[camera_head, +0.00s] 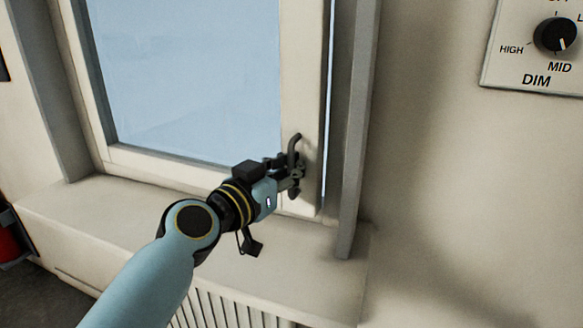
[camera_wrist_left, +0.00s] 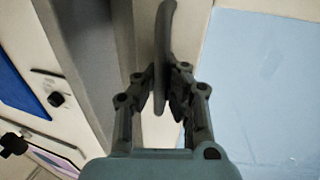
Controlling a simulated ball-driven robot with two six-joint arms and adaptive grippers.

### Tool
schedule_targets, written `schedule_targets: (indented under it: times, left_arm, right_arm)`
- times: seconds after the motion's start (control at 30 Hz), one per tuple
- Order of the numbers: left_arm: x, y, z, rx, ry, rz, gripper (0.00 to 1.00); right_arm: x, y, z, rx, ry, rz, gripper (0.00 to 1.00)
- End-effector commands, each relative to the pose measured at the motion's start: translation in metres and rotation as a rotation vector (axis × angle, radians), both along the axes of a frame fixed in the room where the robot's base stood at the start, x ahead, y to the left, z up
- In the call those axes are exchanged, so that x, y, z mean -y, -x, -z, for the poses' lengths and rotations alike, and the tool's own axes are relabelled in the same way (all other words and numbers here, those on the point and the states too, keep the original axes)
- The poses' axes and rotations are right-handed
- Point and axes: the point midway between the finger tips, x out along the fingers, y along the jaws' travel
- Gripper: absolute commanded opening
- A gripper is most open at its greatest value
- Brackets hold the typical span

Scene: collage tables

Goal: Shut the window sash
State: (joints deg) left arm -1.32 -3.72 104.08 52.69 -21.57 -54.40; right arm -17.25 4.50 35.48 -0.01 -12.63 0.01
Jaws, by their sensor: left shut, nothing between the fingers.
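The window sash (camera_head: 303,75) is a cream frame around a pale blue pane. A thin bright blue strip shows between its right edge and the grey window frame (camera_head: 356,130), so it stands slightly ajar. A dark lever handle (camera_head: 296,142) sits low on the sash's right stile, pointing up. My left gripper (camera_head: 295,180) is shut and empty, right at the handle. In the left wrist view the handle (camera_wrist_left: 165,35) runs up from the fingertips (camera_wrist_left: 166,88); whether they touch it I cannot tell. My right gripper is not in view.
A cream sill (camera_head: 110,225) runs below the window, with a ribbed radiator (camera_head: 215,308) under it. A dimmer panel (camera_head: 515,68) with a black knob is on the wall at the upper right. A red object (camera_head: 8,240) shows at the left edge.

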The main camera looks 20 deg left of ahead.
Motion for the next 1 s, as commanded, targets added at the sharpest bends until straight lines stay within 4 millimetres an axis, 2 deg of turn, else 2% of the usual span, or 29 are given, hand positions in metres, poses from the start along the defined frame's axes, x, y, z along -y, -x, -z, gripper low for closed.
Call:
schedule_targets:
  times: [0.17,0.4,0.47,0.73,1.0]
  left_arm:
    - [0.000,-0.002,0.000,0.000,-0.001,-0.003,0.00]
    - [0.004,-0.040,0.000,0.000,0.000,-0.062,0.00]
    - [0.004,-0.045,0.001,-0.001,0.000,-0.071,0.01]
    - [0.004,-0.043,0.001,-0.001,0.000,-0.069,0.34]
    - [0.003,-0.041,0.001,-0.001,0.000,-0.069,0.34]
  right_arm:
    - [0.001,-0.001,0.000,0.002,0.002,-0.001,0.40]
    - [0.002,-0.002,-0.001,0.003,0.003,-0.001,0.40]
    - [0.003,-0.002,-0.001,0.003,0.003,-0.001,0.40]
    - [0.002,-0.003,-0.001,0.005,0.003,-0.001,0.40]
    - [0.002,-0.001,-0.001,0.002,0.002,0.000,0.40]
